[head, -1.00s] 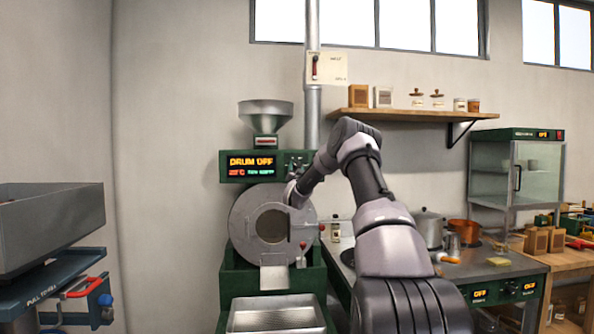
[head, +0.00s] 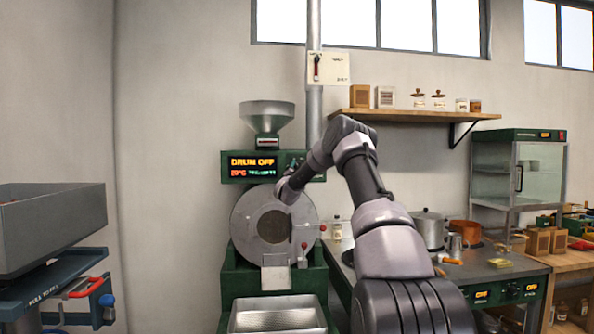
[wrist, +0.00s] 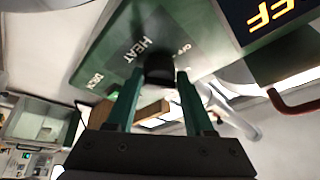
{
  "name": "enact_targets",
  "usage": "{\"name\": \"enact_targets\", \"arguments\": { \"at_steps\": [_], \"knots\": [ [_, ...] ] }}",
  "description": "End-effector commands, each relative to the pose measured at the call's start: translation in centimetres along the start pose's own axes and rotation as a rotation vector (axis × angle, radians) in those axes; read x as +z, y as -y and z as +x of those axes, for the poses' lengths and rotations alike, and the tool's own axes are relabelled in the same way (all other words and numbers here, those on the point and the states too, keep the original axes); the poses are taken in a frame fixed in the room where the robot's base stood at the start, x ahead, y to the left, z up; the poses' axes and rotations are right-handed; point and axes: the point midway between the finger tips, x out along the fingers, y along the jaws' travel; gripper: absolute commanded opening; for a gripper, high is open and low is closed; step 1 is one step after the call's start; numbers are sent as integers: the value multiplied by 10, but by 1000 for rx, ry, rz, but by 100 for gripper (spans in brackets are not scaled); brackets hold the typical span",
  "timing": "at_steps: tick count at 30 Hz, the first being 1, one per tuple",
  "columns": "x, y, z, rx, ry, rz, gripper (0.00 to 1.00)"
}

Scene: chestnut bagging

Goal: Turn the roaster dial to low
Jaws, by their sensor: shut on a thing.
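The roaster (head: 245,213) is a dark green and grey drum machine, left of centre in the head view. Its display (head: 252,166) reads "DRUM OFF" with a smaller line of text below. In the wrist view a black dial (wrist: 160,68) sits on the green panel, near labels "HEAT", "OFF" and one that looks like "DRUM". My gripper (wrist: 157,78) is shut on this dial, its two green fingers on either side. In the head view my arm hides the gripper and the dial. The pointer's setting is too small to tell.
A metal hopper (head: 266,118) stands on top of the roaster, and a metal tray (head: 277,315) is below it. A red handle (wrist: 292,102) shows close by in the wrist view. A stove counter (head: 495,270) is to the right.

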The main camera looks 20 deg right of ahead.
Motion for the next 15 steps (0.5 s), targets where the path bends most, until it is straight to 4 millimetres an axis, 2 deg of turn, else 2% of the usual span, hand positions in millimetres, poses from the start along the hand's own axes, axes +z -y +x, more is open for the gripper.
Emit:
{"name": "enact_targets", "arguments": {
  "at_steps": [6,7,8,9,15],
  "knots": [
    [-1,-4,0,6,-1,-2,0],
    [-1,-4,0,6,-1,-2,64],
    [-1,-4,0,5,0,-2,76],
    [-1,-4,0,5,0,-2,80],
    [0,-2,0,2,0,-2,80]
  ]
}}
